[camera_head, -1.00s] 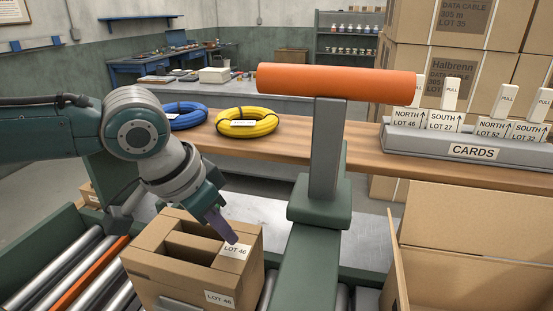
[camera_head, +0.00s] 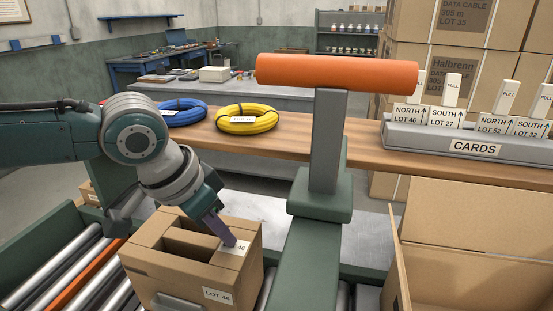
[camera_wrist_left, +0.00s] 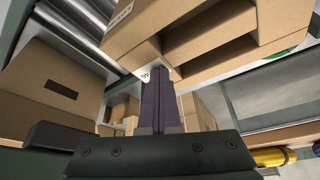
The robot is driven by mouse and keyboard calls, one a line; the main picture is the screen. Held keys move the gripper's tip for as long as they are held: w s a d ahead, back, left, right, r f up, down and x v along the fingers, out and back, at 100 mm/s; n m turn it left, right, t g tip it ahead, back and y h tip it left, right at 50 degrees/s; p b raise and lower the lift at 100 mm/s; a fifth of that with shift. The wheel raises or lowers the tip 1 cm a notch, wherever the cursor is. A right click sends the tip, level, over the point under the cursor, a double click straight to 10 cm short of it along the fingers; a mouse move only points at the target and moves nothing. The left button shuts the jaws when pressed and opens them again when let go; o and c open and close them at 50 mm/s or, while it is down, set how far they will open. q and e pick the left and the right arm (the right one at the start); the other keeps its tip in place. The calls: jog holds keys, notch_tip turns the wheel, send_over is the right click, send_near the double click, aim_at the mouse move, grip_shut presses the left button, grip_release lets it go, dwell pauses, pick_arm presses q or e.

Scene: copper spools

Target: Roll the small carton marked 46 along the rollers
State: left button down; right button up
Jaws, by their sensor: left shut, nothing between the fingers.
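The small carton marked LOT 46 (camera_head: 190,268) stands on the rollers (camera_head: 62,272) at the lower left of the head view. It is brown with slots in its top and a label on its top and front. My left gripper (camera_head: 232,242) is shut and empty, its purple fingertips at the top label, partly covering it. In the left wrist view the shut fingers (camera_wrist_left: 160,105) point at the carton (camera_wrist_left: 210,30); whether they touch it is hard to tell. My right gripper is not in view.
An open carton (camera_head: 470,245) is at the lower right. Behind, a wooden shelf (camera_head: 310,145) holds yellow (camera_head: 247,118) and blue cable coils (camera_head: 183,112) and a CARDS holder (camera_head: 470,147).

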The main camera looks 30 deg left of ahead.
aim_at(158, 227)
pick_arm(q)
jog(key=shift+s+a+f, duration=0.1)
jog(key=shift+s+a, duration=0.15)
jog(key=shift+a, duration=0.65)
jog(key=shift+s+a+r, duration=0.1)
jog(key=shift+s+a, duration=0.1)
jog(key=shift+a, duration=0.7)
jog(key=shift+s+a+f, duration=0.1)
jog(key=shift+s+a, duration=0.15)
jog(key=shift+a, duration=0.65)
jog(key=shift+s+a, duration=0.2)
jog(key=shift+a, duration=0.6)
jog(key=shift+s+a, duration=0.2)
jog(key=shift+a, duration=0.6)
jog(key=shift+s+a+f+b, duration=0.1)
jog(key=shift+s+a+b, duration=0.15)
jog(key=shift+a, duration=0.5)
jog(key=shift+s+a+f+b, duration=0.1)
jog(key=shift+s+a+b, duration=0.1)
jog(key=shift+a, duration=0.55)
jog(key=shift+s+a+b, duration=0.15)
jog(key=shift+a+b, duration=0.1)
jog(key=shift+a, duration=0.5)
jog(key=s+a+b, duration=0.3)
jog(key=a+b, duration=0.4)
jog(key=a, duration=0.5)
jog(key=shift+a+b, duration=0.2)
jog(key=shift+b, duration=0.2)
